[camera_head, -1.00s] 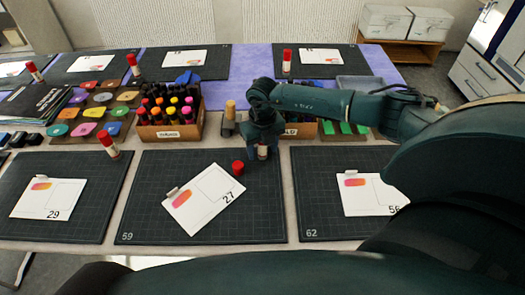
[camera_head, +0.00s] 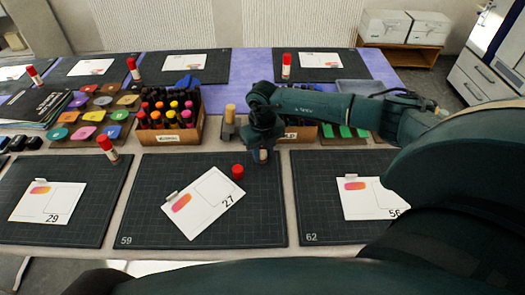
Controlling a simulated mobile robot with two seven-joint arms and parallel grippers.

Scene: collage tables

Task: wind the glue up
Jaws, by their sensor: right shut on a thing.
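The glue stick (camera_head: 263,156) stands near the back right corner of the middle cutting mat (camera_head: 150,225), marked 59. Only its lower part shows below my right gripper (camera_head: 263,148), which comes down over it from above and is shut on it. The top of the glue is hidden by the gripper. A red cap (camera_head: 237,171) sits apart on the same mat, left of the glue and by the corner of the card marked 27 (camera_head: 203,203). My left gripper is not in view.
Behind the mat stand a wooden box of coloured bottles (camera_head: 170,128) and a wooden-handled stamp (camera_head: 229,120). Another box is partly behind my arm. The front of mat 62 (camera_head: 330,232) is clear.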

